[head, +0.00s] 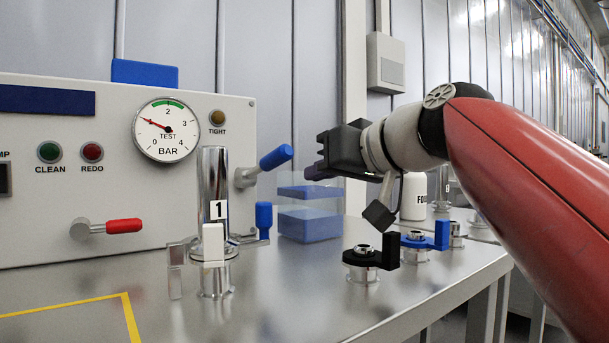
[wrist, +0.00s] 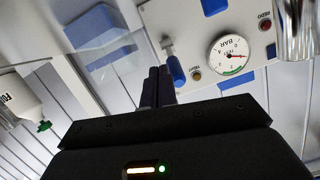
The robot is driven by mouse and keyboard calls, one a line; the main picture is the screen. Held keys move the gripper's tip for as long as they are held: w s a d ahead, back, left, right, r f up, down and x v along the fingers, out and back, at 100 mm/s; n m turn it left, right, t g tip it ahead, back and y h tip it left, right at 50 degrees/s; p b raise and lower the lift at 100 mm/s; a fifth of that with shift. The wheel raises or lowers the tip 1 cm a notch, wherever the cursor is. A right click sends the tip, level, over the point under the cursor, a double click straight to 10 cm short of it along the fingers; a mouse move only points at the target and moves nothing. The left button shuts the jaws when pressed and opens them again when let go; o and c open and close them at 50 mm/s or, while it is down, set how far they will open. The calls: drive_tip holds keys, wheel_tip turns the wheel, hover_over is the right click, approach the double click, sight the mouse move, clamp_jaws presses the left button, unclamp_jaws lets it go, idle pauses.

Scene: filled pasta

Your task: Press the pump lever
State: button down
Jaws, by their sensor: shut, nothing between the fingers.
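A lever with a blue grip (head: 275,157) sticks out from the right side of the grey panel, its grip tilted up and to the right. No label on it is readable. A second lever with a red grip (head: 124,226) lies about level, low on the panel. My gripper (head: 314,172) is shut and empty, just right of the blue grip, with a gap in the head view. In the wrist view the closed fingertips (wrist: 158,74) appear beside the blue grip (wrist: 176,72); I cannot tell whether they touch.
A pressure gauge (head: 166,130) reads near 1 bar. A chrome cylinder marked 1 (head: 213,175) stands in front of the panel. Blue blocks (head: 310,225) sit behind a clear cover below my gripper. Black (head: 362,258) and blue clamp fittings (head: 418,240) stand at the right.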

drive_tip(key=s+d, duration=0.1)
drive_tip(key=s, duration=0.1)
drive_tip(key=s+d, duration=0.1)
drive_tip(key=d, duration=0.1)
drive_tip(key=shift+s+d+f, duration=0.1)
drive_tip(key=shift+s, duration=0.3)
idle(0.4)
